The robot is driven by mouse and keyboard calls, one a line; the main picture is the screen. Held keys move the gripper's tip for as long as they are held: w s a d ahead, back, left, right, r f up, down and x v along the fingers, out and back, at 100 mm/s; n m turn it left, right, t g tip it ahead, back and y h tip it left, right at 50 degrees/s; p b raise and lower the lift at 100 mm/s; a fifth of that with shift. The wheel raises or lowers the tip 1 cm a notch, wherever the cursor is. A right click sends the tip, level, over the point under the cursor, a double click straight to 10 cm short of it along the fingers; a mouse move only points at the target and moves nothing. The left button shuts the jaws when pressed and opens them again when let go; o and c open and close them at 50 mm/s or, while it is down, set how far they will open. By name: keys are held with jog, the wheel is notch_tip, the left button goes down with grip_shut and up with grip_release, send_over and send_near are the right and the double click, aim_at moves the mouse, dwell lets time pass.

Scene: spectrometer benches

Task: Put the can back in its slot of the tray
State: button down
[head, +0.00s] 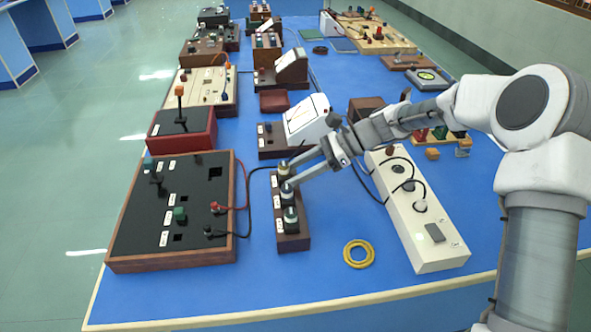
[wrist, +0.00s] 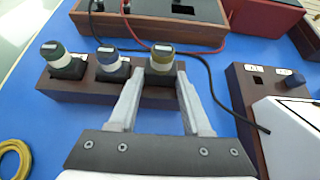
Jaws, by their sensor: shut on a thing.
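A dark wooden tray (head: 293,243) stands mid-table with several white labels; its front also shows in the wrist view (wrist: 85,93). Three small cans stand in a row along it. In the head view my gripper (head: 287,174) is at the tray's far end. The yellow-topped can is upright over the end slot; whether it is fully seated cannot be told.
A black-topped wooden box (head: 190,205) with red and black leads stands left of the tray. A white socket strip (head: 415,215) is to the right, and a yellow ring (head: 358,253) lies front right. A sloped white-faced instrument (head: 305,118) stands behind. Blue table is clear in front.

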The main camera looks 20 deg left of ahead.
jog(key=shift+s+d+f, duration=0.1)
jog(key=shift+f, duration=0.35)
jog(key=shift+c, duration=1.3)
grip_release()
jog(key=shift+f, duration=0.2)
jog(key=shift+d, duration=0.1)
jog(key=r+p+v, duration=0.1)
jog(key=p+v, duration=0.3)
jog(key=v, duration=1.4)
jog(key=shift+a, duration=0.4)
jog(key=s+d+r+n+t+h+p, duration=0.6)
jog(key=s+d+r, duration=0.3)
jog(key=s+r, duration=0.4)
jog(key=s+d+r+n+t+h+p, duration=0.4)
jog(key=s+d+r, duration=0.4)
jog(key=s+d, duration=0.3)
jog(key=s+n+t+p, duration=0.1)
jog(key=s+n+p, duration=0.1)
jog(key=s, duration=0.1)
jog(key=shift+d, duration=0.35)
